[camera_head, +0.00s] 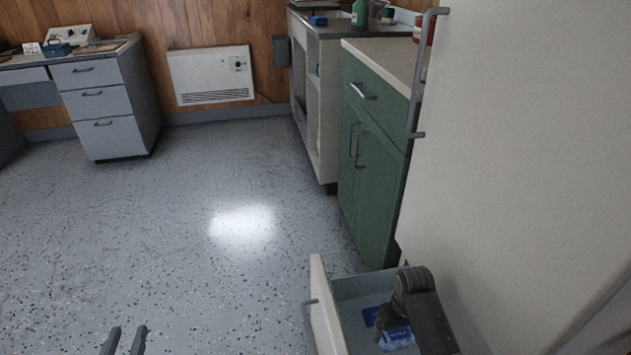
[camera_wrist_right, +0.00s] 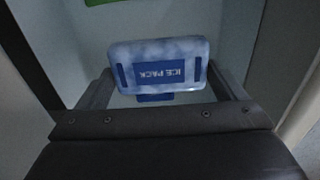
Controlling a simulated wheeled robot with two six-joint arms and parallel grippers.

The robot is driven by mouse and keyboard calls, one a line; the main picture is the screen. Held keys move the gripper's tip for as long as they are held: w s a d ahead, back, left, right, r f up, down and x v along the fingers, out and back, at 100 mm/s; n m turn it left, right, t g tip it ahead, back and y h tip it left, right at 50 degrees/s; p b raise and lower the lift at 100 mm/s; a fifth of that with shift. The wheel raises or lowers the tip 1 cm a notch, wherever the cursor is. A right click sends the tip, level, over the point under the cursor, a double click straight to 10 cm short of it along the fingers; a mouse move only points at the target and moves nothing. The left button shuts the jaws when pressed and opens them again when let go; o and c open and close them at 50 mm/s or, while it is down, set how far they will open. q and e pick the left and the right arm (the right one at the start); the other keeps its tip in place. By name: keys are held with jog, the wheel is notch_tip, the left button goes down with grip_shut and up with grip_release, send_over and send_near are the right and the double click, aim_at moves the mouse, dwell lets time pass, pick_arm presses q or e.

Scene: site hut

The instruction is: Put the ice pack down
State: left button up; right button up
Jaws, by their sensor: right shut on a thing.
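The ice pack (camera_wrist_right: 160,68) is a pale blue, frosty block with a dark blue label; it also shows in the head view (camera_head: 397,338). My right gripper (camera_wrist_right: 160,88) is shut on it, one finger at each side. The gripper and pack are inside the pulled-out drawer (camera_head: 366,286) at the bottom of the tall white cabinet (camera_head: 520,150). I cannot tell whether the pack touches the drawer floor. My left gripper (camera_head: 126,341) shows only its two fingers at the bottom edge, apart and empty over the floor.
A flat blue item (camera_head: 370,316) lies in the drawer beside the pack. A green piece (camera_wrist_right: 105,2) shows at the wrist view's top edge. A green cupboard (camera_head: 375,165) stands behind the drawer. The speckled floor to the left is clear.

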notch_tip(320, 180, up, 8)
jog(key=p, duration=0.7)
pick_arm(q)
jog(key=s+a+f+g+p, duration=0.1)
jog(key=s+f+g+p, duration=0.25)
jog(key=f, duration=0.65)
jog(key=s+a+f+g+p, duration=0.15)
jog(key=f+g+p, duration=0.3)
jog(key=f, duration=0.65)
pick_arm(e)
notch_tip(320, 180, up, 7)
send_over(398, 332)
pick_arm(q)
jog(key=s+f+g+p, duration=0.3)
jog(key=s+p, duration=0.3)
jog(key=s, duration=0.6)
jog(key=s+f+g+p, duration=0.3)
jog(key=s+g+p, duration=0.2)
jog(key=s, duration=0.7)
jog(key=shift+h+p, duration=0.3)
jog(key=shift+p, duration=0.45)
pick_arm(e)
notch_tip(398, 332, up, 13)
jog(key=shift+r, duration=0.2)
pick_arm(q)
jog(key=shift+s, duration=0.25)
pick_arm(e)
jog(key=shift+s+f, duration=0.1)
